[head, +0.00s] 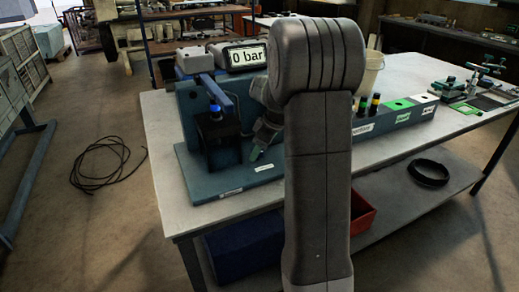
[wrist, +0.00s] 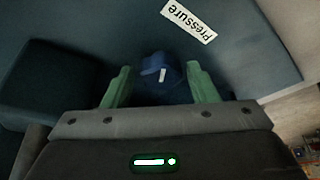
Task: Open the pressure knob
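The pressure knob (wrist: 162,70) is a round blue knob with a short white mark, seen in the wrist view near the "Pressure" label (wrist: 188,20). My gripper (wrist: 158,78) has its two green fingers apart, one on each side of the knob. A narrow gap shows between the fingers and the knob; I cannot tell if either finger touches it. In the head view my gripper (head: 256,153) is low over the blue test stand (head: 185,125), and the knob is hidden there. The display (head: 247,56) on the stand reads 0 bar.
A blue lever (head: 218,92) and dark block (head: 218,130) stand left of my gripper. A rack (head: 410,113) with green and white labelled parts and a pale bucket (head: 371,75) are to the right on the workbench (head: 160,120). A black cable lies on the floor.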

